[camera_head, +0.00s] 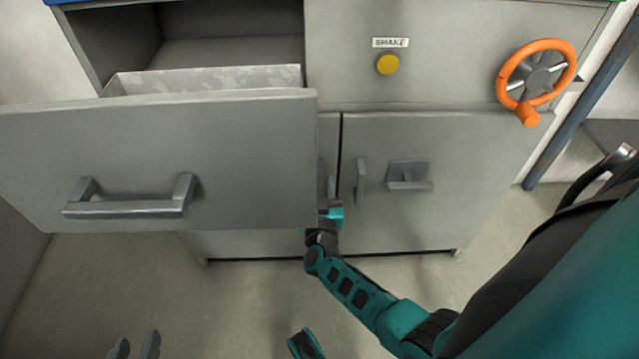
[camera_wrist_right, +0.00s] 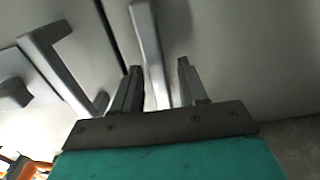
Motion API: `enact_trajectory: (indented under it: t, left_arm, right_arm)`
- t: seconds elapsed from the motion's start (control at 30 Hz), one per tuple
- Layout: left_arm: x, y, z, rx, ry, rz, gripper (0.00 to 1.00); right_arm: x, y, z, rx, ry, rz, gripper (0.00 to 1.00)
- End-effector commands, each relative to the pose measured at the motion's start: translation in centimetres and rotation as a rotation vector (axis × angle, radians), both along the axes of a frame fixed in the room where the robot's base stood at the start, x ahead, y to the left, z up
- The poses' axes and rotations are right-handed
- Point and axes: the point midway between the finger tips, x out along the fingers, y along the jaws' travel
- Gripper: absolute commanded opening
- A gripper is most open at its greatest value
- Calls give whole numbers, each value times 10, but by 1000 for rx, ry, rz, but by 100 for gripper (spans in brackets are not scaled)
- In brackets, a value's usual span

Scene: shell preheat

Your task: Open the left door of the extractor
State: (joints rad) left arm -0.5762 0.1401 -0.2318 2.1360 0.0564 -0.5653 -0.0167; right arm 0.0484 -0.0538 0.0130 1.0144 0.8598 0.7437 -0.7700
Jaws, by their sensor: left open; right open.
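The extractor is a grey cabinet with two lower doors. Its left door (camera_head: 328,140) is shut and mostly hidden behind a pulled-out drawer. My right gripper (camera_head: 330,195) is at the left door, close to the seam between the doors. In the right wrist view the left door's bar handle (camera_wrist_right: 147,45) lies between the open fingers of my right gripper (camera_wrist_right: 160,66); I cannot tell whether they touch it. My left gripper (camera_head: 135,345) is open and empty at the bottom edge of the head view, away from the cabinet.
The open drawer (camera_head: 130,140) juts out above and left of my right gripper. The right door (camera_head: 460,150) is shut, with a bar handle (camera_head: 361,180) and a latch (camera_head: 408,180). Above are a yellow button (camera_head: 388,65) and an orange wheel (camera_head: 567,58). The floor in front is clear.

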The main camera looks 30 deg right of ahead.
Motion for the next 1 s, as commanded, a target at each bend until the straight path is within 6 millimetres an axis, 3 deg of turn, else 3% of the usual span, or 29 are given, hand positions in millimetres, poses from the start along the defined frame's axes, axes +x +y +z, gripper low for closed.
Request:
enact_trajectory:
  t: [0.2, 0.63, 1.0]
  left_arm:
    - [0, 0, 1, -1, -2, 0, 43]
    - [1, 0, 1, -1, -5, 1, 43]
    - [1, 1, 1, 0, -5, 2, 43]
  right_arm:
    - [0, 0, 0, -1, -1, 0, 42]
    - [0, 0, 0, -1, -1, 0, 0]
    - [0, 0, 0, 0, 0, 0, 0]
